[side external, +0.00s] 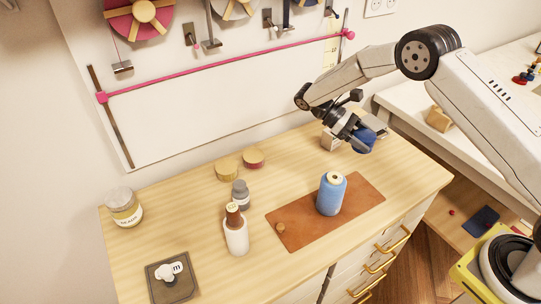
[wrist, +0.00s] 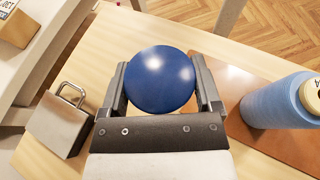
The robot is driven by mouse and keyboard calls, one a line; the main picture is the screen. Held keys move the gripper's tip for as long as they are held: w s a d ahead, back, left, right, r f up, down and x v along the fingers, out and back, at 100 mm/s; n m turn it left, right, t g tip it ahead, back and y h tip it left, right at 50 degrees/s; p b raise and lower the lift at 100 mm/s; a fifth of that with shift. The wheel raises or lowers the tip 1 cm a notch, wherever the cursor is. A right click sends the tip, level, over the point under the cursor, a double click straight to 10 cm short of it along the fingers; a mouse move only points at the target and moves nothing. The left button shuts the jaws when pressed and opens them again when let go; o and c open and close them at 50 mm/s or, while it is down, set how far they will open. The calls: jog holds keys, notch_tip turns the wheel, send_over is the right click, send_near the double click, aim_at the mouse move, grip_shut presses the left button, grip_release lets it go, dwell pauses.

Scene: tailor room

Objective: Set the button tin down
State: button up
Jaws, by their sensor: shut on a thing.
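The button tin appears to be the round, glossy dark blue object (wrist: 160,80) between my fingers in the wrist view. It also shows as a blue shape (side external: 363,141) in the side view. My gripper (side external: 355,136) is shut on it, with one finger on each side, above the right rear part of the wooden table (side external: 180,205). In the wrist view my gripper (wrist: 162,88) hides the underside of the tin. I cannot tell its exact height above the table.
A blue thread spool (side external: 331,195) stands on a brown leather mat (side external: 290,235). A metal weight with a handle (wrist: 60,120) stands beside my gripper.

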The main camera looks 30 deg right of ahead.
jog(key=w+a+r+n+t+h, duration=0.1)
jog(key=w+a+n+t+h, duration=0.2)
jog(key=w+a+n+t, duration=0.45)
jog(key=w+a+r+n+t+h, duration=0.2)
jog(key=w+a+n+t+h, duration=0.25)
jog(key=a+n+t, duration=0.55)
jog(key=w+a+r+n+t+y, duration=0.1)
jog(key=a+r+n+t+y, duration=0.2)
jog(key=a, duration=1.2)
jog(key=n+t+y, duration=0.3)
jog(key=n+y, duration=0.1)
jog(key=y, duration=0.1)
send_over(192, 214)
jog(key=shift+f, duration=5.95)
jog(key=shift+f, duration=0.1)
jog(key=shift+f, duration=1.8)
